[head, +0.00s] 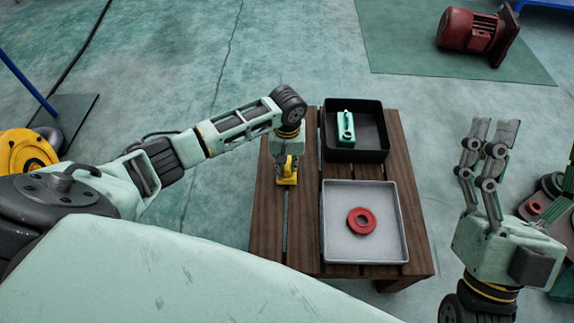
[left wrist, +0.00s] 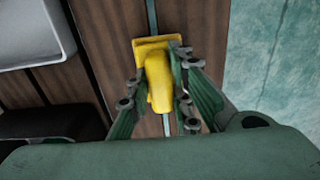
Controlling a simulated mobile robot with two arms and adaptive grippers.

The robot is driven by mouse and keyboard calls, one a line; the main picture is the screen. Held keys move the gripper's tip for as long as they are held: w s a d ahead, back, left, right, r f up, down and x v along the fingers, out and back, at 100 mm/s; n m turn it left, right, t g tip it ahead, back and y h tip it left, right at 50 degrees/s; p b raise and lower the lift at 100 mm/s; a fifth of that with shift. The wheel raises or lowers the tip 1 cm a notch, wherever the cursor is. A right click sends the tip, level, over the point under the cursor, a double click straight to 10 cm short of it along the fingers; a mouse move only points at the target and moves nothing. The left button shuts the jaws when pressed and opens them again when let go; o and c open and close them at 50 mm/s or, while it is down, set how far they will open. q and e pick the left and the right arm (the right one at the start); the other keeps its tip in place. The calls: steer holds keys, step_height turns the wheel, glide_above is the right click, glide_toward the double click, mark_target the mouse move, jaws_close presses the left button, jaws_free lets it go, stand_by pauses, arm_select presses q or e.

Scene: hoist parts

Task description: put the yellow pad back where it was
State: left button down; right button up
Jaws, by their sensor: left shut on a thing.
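The yellow pad (head: 287,173) is at the left part of the wooden slatted table, left of both trays. My left gripper (head: 288,158) points down over it and is shut on it. In the left wrist view, the yellow pad (left wrist: 158,85) shows a flat square end and a raised rounded part between the two fingers of my left gripper (left wrist: 160,72). I cannot tell whether the pad touches the slats.
The wooden table (head: 266,225) has a grey tray (head: 335,252) holding a red ring (head: 362,221). Behind it is a black tray (head: 377,156) with a green part (head: 346,128). The left slats near the front are clear. A red motor (head: 468,30) lies on the floor mat.

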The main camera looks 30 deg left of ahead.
arm_select(q)
steer(key=shift+f, duration=0.1)
stand_by(0.3)
steer(key=c, duration=1.6)
jaws_free()
steer(key=shift+f, duration=0.1)
